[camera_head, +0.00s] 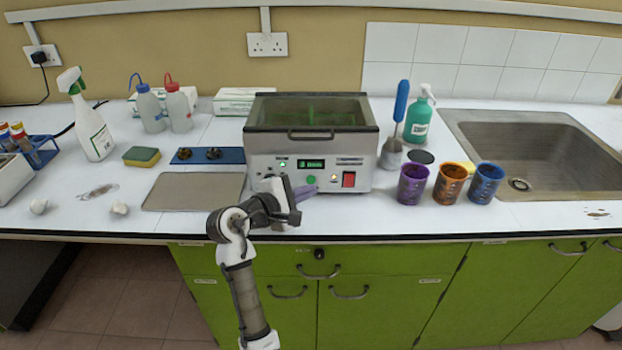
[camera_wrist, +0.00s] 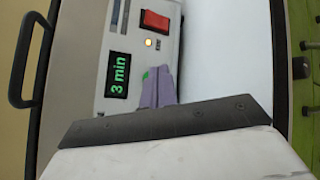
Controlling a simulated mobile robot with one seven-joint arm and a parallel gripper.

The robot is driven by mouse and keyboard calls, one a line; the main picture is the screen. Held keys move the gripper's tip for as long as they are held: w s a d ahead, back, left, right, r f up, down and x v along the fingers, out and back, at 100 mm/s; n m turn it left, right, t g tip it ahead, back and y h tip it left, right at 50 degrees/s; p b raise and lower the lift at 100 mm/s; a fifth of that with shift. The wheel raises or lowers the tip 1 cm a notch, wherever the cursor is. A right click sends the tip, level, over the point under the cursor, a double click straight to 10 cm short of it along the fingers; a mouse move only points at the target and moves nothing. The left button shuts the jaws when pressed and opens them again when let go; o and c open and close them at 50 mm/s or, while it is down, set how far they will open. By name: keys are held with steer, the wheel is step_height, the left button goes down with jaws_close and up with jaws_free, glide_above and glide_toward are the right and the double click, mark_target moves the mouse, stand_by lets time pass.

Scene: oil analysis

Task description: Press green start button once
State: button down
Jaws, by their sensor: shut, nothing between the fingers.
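The bath machine (camera_head: 257,150) stands on the counter, its front panel facing me. The round green button (camera_head: 311,180) is on that panel, below the green-lit display (camera_head: 312,163). My gripper (camera_head: 306,191) is shut and empty, its purple fingers just below and close to the button. In the wrist view, the purple fingertips (camera_wrist: 150,88) are at the panel, and only a green sliver of the button (camera_wrist: 145,75) shows beside them. I cannot tell whether they touch it. The display (camera_wrist: 119,75) reads "3 min" there.
A red switch (camera_head: 349,179) and a small orange light (camera_head: 334,178) are right of the button. A grey tray (camera_head: 190,192) lies left of the machine. Purple, orange and blue cups (camera_head: 413,186) stand to the right, before the sink (camera_head: 540,150).

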steer(key=shift+s+p, duration=1.15)
steer(key=shift+s, duration=1.4)
